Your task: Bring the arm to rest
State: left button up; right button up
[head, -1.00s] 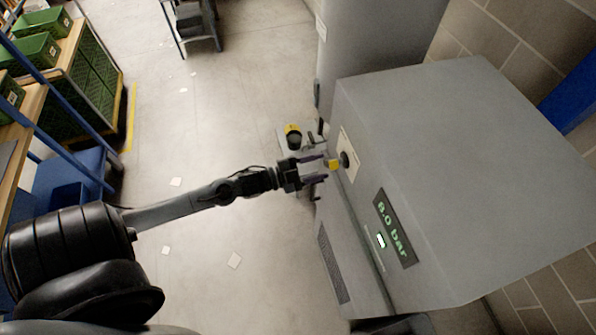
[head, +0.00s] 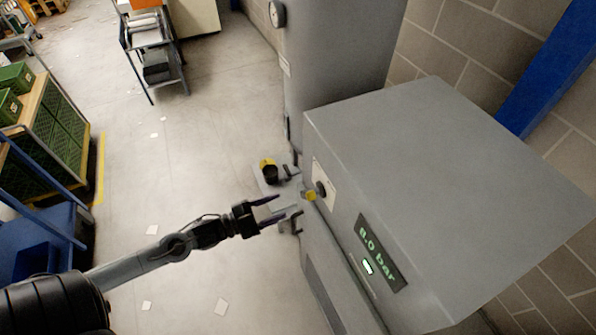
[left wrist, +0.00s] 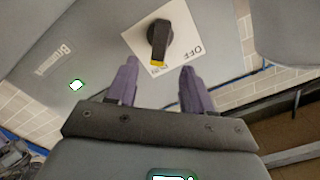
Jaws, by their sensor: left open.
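My left gripper (head: 288,205) is open and empty, in front of the grey cabinet (head: 430,150). Its two purple-grey fingers (left wrist: 157,75) show in the left wrist view. They point toward a black rotary knob (left wrist: 160,38) with a yellow end, on a white plate (left wrist: 182,30) marked OFF at the right. The knob also shows in the head view (head: 320,188), a short gap beyond the fingertips. Nothing lies between the fingers. My right gripper is in neither view.
The cabinet's display (head: 376,252) reads 8.0 bar. A tall grey tank (head: 335,70) stands behind it. A black-and-yellow part (head: 268,170) sits low beside the cabinet. A dark cart (head: 155,60) stands farther back. The floor left of the gripper is mostly clear, with scattered papers.

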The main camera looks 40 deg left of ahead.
pick_arm(q)
jog(key=shift+r, duration=0.1)
jog(key=d+r+n+g+y+p, duration=0.35)
jog(key=d+r+n+p, duration=0.45)
jog(key=d+r+p, duration=0.3)
jog(key=s+d+f+n+g+y, duration=0.2)
jog(key=s+f+g, duration=0.3)
jog(key=s+g, duration=0.4)
jog(key=s+d, duration=0.1)
jog(key=s, duration=0.2)
jog(key=shift+s+f+b, duration=0.2)
jog(key=shift+s+b, duration=0.15)
jog(key=shift+s, duration=0.05)
jog(key=shift+g+y, duration=0.25)
